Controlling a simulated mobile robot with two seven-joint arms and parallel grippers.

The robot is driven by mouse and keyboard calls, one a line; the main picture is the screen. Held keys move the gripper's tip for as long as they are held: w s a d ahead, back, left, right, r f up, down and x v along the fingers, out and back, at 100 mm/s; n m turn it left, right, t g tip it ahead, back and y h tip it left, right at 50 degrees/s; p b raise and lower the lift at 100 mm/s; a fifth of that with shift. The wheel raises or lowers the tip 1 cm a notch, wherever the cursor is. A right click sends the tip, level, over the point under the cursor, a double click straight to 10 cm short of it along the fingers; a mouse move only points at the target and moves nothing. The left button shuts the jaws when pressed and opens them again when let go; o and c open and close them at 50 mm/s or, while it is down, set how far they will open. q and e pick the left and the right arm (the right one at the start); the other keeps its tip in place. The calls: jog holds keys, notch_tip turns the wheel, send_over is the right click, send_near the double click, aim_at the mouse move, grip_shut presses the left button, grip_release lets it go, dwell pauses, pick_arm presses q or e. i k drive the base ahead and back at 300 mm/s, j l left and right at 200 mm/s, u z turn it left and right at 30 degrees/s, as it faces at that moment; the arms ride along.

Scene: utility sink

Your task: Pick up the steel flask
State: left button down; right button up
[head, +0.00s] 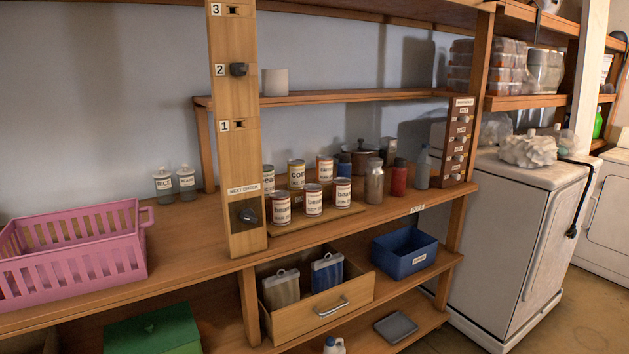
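The steel flask (374,182) looks like a plain grey metallic bottle with a narrower neck. It stands upright on the wooden counter, right of the labelled cans. A red bottle (398,178) stands close to its right, and a pot (361,156) is behind it. Neither of my grippers shows in the head view, so their state and distance from the flask cannot be seen.
Several labelled cans (313,199) stand left of the flask. A wooden post (240,150) rises at the counter's front. A grey-blue bottle (422,167) and a switch panel (458,142) are to the right. A pink basket (75,250) sits left. An open drawer (318,317) juts out below.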

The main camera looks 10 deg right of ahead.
aim_at(372, 194)
jog(key=i+l+u, duration=0.1)
jog(key=l+u, duration=0.2)
jog(key=i+l+u, duration=0.1)
jog(key=l+u, duration=0.2)
jog(key=i+l+u, duration=0.1)
jog(key=l+u, duration=0.5)
jog(key=l, duration=0.75)
jog(key=l+u, duration=0.1)
jog(key=l, duration=1)
